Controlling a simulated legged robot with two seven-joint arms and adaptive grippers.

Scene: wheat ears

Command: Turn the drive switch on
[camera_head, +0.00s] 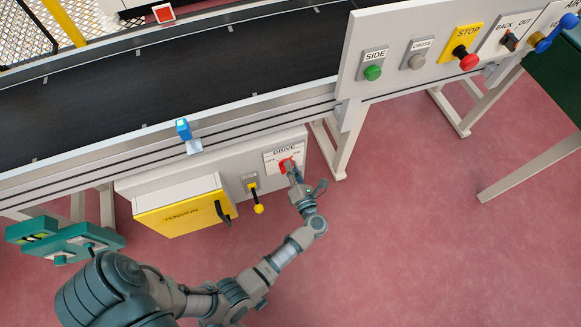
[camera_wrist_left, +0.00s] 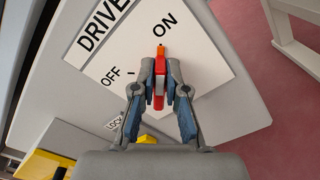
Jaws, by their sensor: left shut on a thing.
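The drive switch (camera_head: 286,164) is a red handle on a white plate (camera_head: 270,160) marked DRIVE, OFF and ON, below the conveyor. In the left wrist view the red handle (camera_wrist_left: 160,58) has an orange tip that points toward the ON mark, away from OFF. My left gripper (camera_head: 292,172) reaches the switch from below. In the left wrist view its two fingers (camera_wrist_left: 160,85) are shut on the red handle, one on each side. The fingers hide part of the handle. My right gripper is in neither view.
A yellow-knobbed lever (camera_head: 257,208) and a yellow TENSION box (camera_head: 182,212) are left of the switch. The black conveyor belt (camera_head: 180,70) runs above. A panel with SIDE, CROSS and STOP buttons (camera_head: 467,60) is at upper right. Red floor (camera_head: 420,240) is open at right.

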